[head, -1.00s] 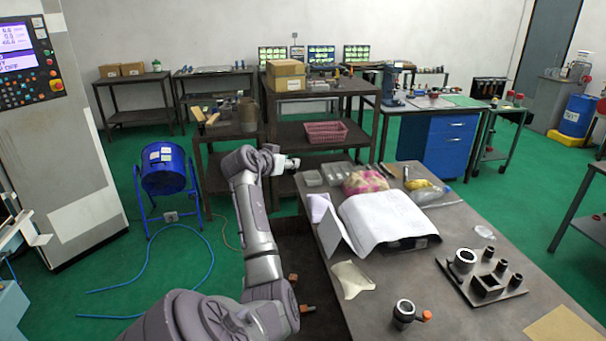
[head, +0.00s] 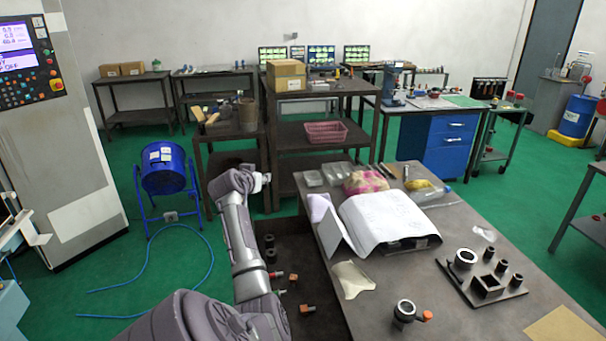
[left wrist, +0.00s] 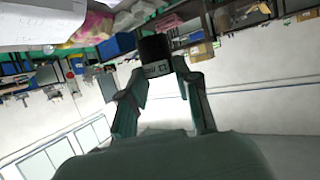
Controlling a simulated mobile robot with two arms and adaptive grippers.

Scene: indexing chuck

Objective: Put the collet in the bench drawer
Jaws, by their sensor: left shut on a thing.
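My left gripper (left wrist: 158,72) is shut on the collet (left wrist: 154,47), a dark cylinder with a lighter marked band, between its two fingertips in the left wrist view. In the head view the end of my left arm (head: 262,182) is out past the left edge of the bench; the collet cannot be made out there. The bench drawer (head: 320,274) stands open on the left side of the bench, below its top. Dark round parts (head: 270,250) and orange-tipped pieces (head: 307,308) lie in it. My forearm covers part of the drawer. My right gripper is not in view.
The bench top (head: 455,318) holds a ring part with an orange knob (head: 405,312), a fixture plate (head: 483,290) with dark parts, a white sheet (head: 390,217) and a patterned cloth (head: 365,182).

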